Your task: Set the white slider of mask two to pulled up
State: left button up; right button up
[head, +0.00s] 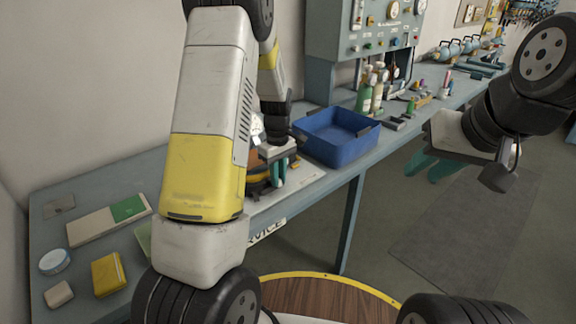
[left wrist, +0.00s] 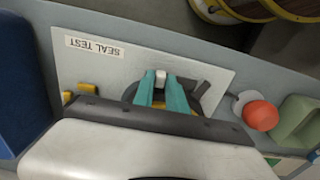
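My left gripper (left wrist: 161,82) points down at a dark mask (left wrist: 130,93) on the pale SEAL TEST plate (left wrist: 110,62). The small white slider (left wrist: 161,78) shows between its two teal fingertips and fills the gap, with a finger against each side. In the head view my left gripper (head: 279,174) is low over the bench, and my arm hides much of the dark and orange mask (head: 257,178). No mask number is readable, and the slider's height is hard to judge. My right gripper (head: 434,168) is open and empty, out over the floor.
A blue bin (head: 338,138) stands just right of the plate, with bottles (head: 366,97) behind it. A yellow box (head: 108,274) lies at the left bench end.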

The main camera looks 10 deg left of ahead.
pick_arm(q)
grip_shut()
dwell(1.0)
jog(key=shift+s+a, duration=1.05)
jog(key=shift+s, duration=0.3)
jog(key=o, duration=0.6)
grip_release()
jog(key=shift+c, duration=0.2)
